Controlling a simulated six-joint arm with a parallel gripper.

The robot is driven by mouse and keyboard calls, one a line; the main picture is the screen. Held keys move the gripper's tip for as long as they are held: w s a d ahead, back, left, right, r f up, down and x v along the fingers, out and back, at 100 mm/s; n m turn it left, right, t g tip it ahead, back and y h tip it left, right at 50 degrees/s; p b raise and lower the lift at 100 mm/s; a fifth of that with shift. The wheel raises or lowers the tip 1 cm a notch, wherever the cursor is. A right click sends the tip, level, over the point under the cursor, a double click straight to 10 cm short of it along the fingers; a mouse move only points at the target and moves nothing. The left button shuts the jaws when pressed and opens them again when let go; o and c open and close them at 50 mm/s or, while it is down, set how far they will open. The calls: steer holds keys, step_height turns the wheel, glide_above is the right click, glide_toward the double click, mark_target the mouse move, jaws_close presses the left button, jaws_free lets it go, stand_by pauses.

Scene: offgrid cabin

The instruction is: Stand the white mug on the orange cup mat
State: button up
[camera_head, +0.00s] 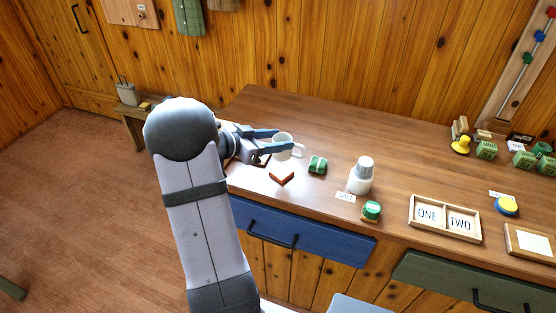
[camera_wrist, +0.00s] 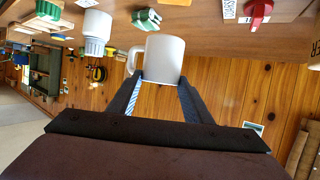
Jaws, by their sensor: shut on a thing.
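The white mug (camera_head: 282,143) is between the fingertips of my gripper (camera_head: 277,141), above the left part of the worktop, its handle to the right. In the wrist view the mug (camera_wrist: 163,58) sits between my two fingertips (camera_wrist: 161,82), its handle to the left. My gripper is shut on the mug. No clear orange cup mat shows. A small orange-brown angular piece (camera_head: 282,177) lies on the worktop below and in front of the mug; I cannot tell what it is. My arm hides part of the worktop's left end.
A green block (camera_head: 318,165) lies right of the mug, then a white bottle (camera_head: 361,177) and a green-lidded jar (camera_head: 371,211). A ONE/TWO tray (camera_head: 445,218) stands farther right. The back middle of the worktop (camera_head: 370,140) is clear.

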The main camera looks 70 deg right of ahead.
mark_target(274, 157)
steer(key=shift+f+p, duration=0.5)
steer(key=shift+f, duration=2.9)
steer(key=o, duration=1.1)
steer(key=shift+f, duration=0.15)
steer(key=shift+w+a+r, duration=0.1)
steer(key=shift+r, duration=0.1)
steer(key=b+v, duration=0.2)
steer(key=v, duration=0.9)
steer(key=shift+w+a+r, duration=0.1)
steer(key=shift+w+a, duration=0.1)
steer(key=shift+a, duration=0.1)
steer(key=shift+w, duration=0.1)
